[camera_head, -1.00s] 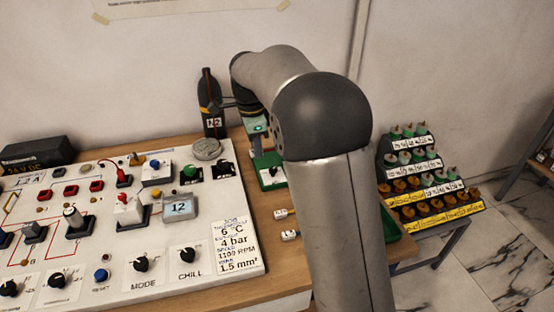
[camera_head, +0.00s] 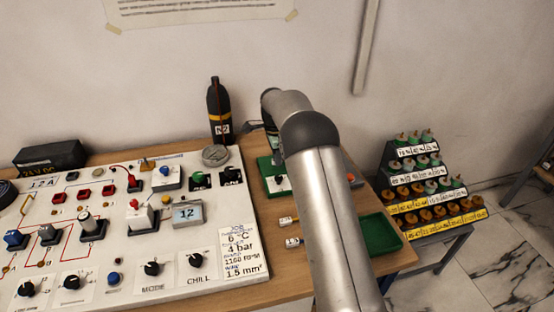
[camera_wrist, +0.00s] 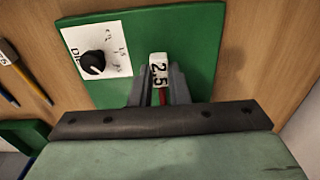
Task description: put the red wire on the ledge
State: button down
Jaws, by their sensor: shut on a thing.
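In the wrist view, my gripper (camera_wrist: 158,92) is shut on the red wire (camera_wrist: 162,97). A short red length shows between the fingers, with a white tag (camera_wrist: 158,72) reading "2.5" at its far end. The fingers are over a green board (camera_wrist: 195,45), which carries a white dial plate with a black knob (camera_wrist: 93,62). I cannot tell the gap between wire and board. In the head view, my arm hides the gripper and the wire; part of the green board (camera_head: 264,170) shows beside it. I cannot single out the ledge.
Two white-tagged pieces (camera_head: 287,221) lie on the wooden table, left of my arm. A green tray (camera_head: 381,236) is to its right. A control panel (camera_head: 215,260) fills the left side. A black bottle (camera_head: 220,120) stands behind; a stepped rack (camera_head: 435,200) stands at right.

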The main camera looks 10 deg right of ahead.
jog(key=shift+f, duration=0.9)
jog(key=shift+f, duration=0.1)
jog(key=shift+f, duration=0.15)
jog(key=c, duration=1.4)
grip_release()
